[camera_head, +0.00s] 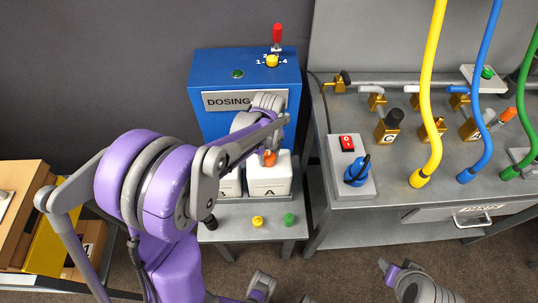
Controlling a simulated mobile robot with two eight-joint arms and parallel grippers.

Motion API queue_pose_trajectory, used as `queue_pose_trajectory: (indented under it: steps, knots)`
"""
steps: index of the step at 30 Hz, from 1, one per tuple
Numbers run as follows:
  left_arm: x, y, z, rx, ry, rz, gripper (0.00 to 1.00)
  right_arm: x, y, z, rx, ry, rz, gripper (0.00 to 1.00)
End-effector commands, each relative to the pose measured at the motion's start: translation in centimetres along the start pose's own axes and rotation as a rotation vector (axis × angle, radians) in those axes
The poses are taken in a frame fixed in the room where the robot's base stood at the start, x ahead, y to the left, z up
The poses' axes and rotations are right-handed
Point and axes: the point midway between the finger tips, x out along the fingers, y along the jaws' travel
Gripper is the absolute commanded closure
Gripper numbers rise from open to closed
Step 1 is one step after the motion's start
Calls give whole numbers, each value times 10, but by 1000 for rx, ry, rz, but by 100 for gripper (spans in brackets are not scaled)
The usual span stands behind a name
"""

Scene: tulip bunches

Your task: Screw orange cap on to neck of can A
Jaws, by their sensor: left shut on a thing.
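The white can A (268,182) stands on a small grey stand in front of the blue dosing box, its letter facing me. The orange cap (269,159) is at the top of can A, in line with its neck. My left gripper (268,149) reaches in from the left above can A and is shut on the orange cap. The fingers and arm hide much of the cap and neck, so I cannot tell how far it is seated. Part of my right arm (410,284) shows at the bottom right; its finger state is unclear.
A second white can (230,184) stands left of can A, partly hidden by my arm. Black (210,222), yellow (257,222) and green (289,219) caps lie on the stand's front. The blue dosing box (220,68) rises behind. A metal bench (370,200) with hoses is right.

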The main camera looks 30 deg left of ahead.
Motion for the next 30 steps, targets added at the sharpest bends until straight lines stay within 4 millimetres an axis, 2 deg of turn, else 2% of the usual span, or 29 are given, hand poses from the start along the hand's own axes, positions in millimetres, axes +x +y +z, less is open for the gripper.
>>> queue_pose_trajectory:
  steps: [10,20,27,30]
  knots:
    - [1,0,0,397,0,2,97,4,0,3,0,-2,0,50]
    - [0,0,0,439,0,1,97,4,0,3,0,-2,0,50]
    - [1,0,0,618,0,1,97,6,0,4,0,-3,0,50]
    - [1,0,0,637,0,1,97,6,0,4,0,-3,0,50]
